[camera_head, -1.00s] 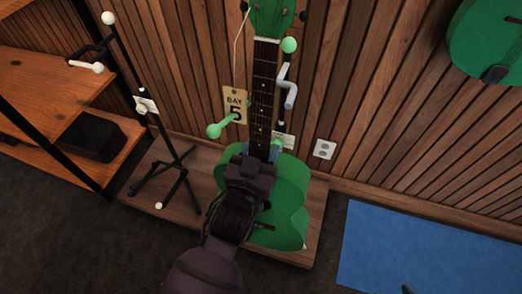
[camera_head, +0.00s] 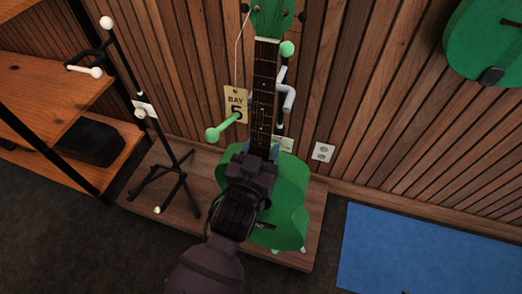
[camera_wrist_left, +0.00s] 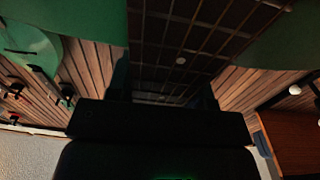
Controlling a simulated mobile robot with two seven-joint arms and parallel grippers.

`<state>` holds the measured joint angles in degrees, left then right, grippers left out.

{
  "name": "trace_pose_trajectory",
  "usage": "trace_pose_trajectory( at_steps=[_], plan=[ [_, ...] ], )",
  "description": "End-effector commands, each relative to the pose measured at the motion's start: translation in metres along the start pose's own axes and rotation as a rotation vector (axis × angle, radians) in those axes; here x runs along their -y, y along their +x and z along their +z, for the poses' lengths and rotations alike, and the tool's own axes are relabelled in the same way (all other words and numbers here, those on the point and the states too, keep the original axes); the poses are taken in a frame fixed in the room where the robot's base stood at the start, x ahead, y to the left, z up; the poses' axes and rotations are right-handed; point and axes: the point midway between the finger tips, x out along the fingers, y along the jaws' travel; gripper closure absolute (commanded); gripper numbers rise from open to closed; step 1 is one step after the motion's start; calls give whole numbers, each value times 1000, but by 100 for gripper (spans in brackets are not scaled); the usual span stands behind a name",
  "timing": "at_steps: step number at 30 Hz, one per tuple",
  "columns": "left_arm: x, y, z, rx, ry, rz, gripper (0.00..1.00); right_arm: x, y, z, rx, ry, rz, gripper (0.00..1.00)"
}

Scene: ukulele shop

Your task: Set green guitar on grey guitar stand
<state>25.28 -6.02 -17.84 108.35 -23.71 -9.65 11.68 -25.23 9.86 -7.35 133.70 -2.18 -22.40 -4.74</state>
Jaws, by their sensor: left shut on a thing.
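The green guitar (camera_head: 287,205) is upright, its body low over a wooden platform and its dark neck rising along the slatted wall. My left gripper (camera_head: 258,165) is shut on the lower neck, just above the body. In the left wrist view the fretboard (camera_wrist_left: 200,38) fills the top middle. The stand behind the guitar has a grey hooked arm (camera_head: 289,95) and pale green tips (camera_head: 212,134). The guitar hides most of it; I cannot tell whether they touch. My right gripper is not in view.
A black stand (camera_head: 168,150) with white tips is left on the platform (camera_head: 150,200). Wooden shelves (camera_head: 50,75) stand at far left. A "BAY 5" tag (camera_head: 236,104) hangs by the neck. Another green guitar (camera_head: 485,40) hangs at upper right. A blue mat (camera_head: 430,250) lies on the floor.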

Motion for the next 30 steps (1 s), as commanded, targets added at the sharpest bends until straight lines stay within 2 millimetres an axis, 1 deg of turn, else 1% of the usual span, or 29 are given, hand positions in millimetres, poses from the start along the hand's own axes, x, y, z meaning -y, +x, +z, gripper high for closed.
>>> trace_pose_trajectory(
  at_steps=[1,2,30],
  plan=[
    [0,3,-6,-13,0,1,100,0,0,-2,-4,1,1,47],
    [0,4,-6,-13,0,1,100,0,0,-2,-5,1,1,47],
    [0,35,-3,-15,0,-3,100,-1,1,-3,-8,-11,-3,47]
  ],
)
